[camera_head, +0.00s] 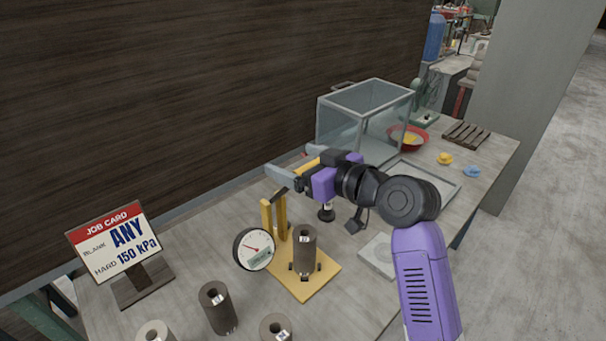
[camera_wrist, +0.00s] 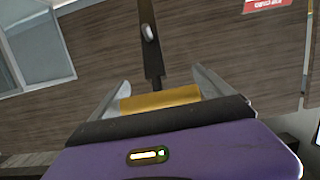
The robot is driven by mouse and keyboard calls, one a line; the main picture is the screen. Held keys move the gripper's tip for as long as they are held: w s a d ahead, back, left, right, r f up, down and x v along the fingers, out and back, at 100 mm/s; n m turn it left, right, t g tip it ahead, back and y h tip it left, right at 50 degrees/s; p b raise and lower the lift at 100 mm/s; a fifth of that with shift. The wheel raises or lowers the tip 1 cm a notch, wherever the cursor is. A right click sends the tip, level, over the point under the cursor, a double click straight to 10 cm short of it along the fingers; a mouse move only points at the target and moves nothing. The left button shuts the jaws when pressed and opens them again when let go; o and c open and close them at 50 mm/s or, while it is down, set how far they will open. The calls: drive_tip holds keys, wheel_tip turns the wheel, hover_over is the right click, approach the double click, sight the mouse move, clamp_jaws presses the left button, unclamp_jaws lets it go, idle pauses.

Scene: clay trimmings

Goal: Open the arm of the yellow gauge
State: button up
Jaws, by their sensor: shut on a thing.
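The yellow gauge has a flat yellow base (camera_head: 318,283), two upright yellow posts (camera_head: 267,218) and a round white dial (camera_head: 254,249). A dark brown clay cylinder (camera_head: 304,252) stands upright on its base. My gripper (camera_head: 293,163) is above and behind the posts, shut on the gauge's yellow arm. The arm's yellow part (camera_wrist: 160,100) lies between my fingers (camera_wrist: 160,92) in the wrist view. A dark bar (camera_wrist: 150,45) extends beyond it there. My gripper and wrist hide much of the arm in the head view.
A job card (camera_head: 122,245) stands at left. Several loose cylinders, one brown (camera_head: 218,310), stand in front. A glass case (camera_head: 350,115), a red bowl (camera_head: 407,137), a grey tray (camera_head: 435,180) and a wooden rack (camera_head: 466,134) are farther back. A dark wall panel (camera_head: 200,90) rises behind the table.

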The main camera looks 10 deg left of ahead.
drive_tip(key=shift+w+a+f, duration=0.2)
drive_tip(key=shift+a+f, duration=0.05)
drive_tip(key=shift+a, duration=0.1)
drive_tip(key=shift+s+f, duration=0.1)
drive_tip(key=shift+f, duration=0.15)
idle(0.8)
drive_tip(key=o, duration=1.8)
drive_tip(key=shift+h, duration=0.3)
drive_tip(key=shift+c, duration=0.2)
drive_tip(key=shift+o, duration=0.2)
drive_tip(key=shift+a, duration=0.1)
drive_tip(key=shift+r, duration=0.25)
drive_tip(key=shift+d, duration=0.25)
drive_tip(key=b+v, duration=0.1)
drive_tip(key=v, duration=0.6)
drive_tip(key=shift+d+b, duration=0.2)
drive_tip(key=shift+b, duration=0.15)
drive_tip(key=shift+s, duration=0.1)
